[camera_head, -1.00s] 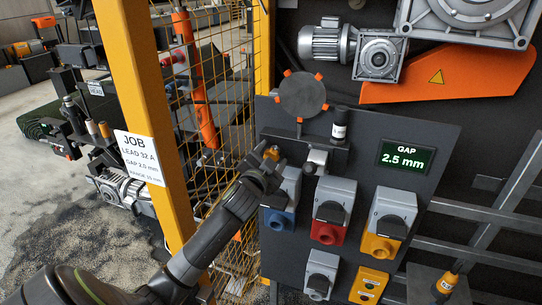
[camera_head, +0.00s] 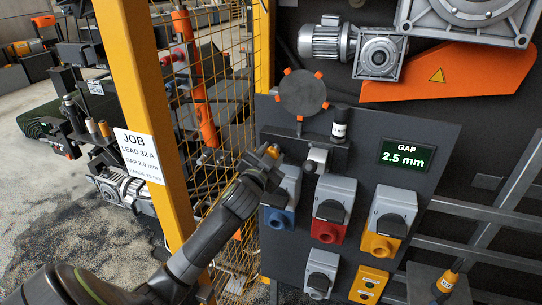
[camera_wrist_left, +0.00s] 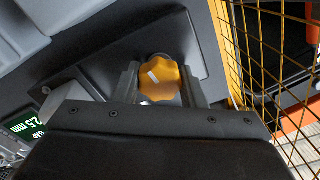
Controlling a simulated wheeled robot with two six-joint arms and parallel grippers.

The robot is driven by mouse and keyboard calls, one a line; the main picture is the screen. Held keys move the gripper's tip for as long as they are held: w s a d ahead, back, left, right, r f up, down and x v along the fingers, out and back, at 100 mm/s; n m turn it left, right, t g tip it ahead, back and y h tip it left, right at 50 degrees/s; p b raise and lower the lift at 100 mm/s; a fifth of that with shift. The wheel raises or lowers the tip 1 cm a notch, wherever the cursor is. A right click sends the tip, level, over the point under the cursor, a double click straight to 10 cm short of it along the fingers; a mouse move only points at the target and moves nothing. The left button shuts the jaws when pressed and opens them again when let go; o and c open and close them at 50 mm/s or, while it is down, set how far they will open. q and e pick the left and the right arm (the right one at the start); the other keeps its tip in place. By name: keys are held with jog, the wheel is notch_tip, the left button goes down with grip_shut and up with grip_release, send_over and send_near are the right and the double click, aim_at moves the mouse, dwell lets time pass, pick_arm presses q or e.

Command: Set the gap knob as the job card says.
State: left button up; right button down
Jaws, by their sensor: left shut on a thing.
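The gap knob (camera_wrist_left: 159,79) is orange and fluted, with a white pointer line, in the left wrist view. It also shows small at the gripper's tip in the head view (camera_head: 273,151). My left gripper (camera_head: 268,160) is shut on the knob, with one finger on each side of it in the wrist view (camera_wrist_left: 165,88). The gap display (camera_head: 407,157) reads 2.5 mm. The job card (camera_head: 138,157) on the yellow post reads lead 32 A, gap 2.0 mm, with a smaller range line below. My right gripper is out of view.
Below the knob, the grey panel (camera_head: 447,137) carries blue, red and yellow socket switches (camera_head: 331,211). A black-capped cylinder (camera_head: 339,125) stands just right of the gripper. Yellow mesh fencing (camera_head: 232,110) is close on the left.

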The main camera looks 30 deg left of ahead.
pick_arm(q)
jog(key=n, duration=0.5)
jog(key=shift+b, duration=0.4)
jog(key=shift+a+n+b, duration=0.1)
jog(key=shift+n+b, duration=0.2)
jog(key=shift+n, duration=2.1)
jog(key=o, duration=1)
jog(key=shift+s, duration=0.1)
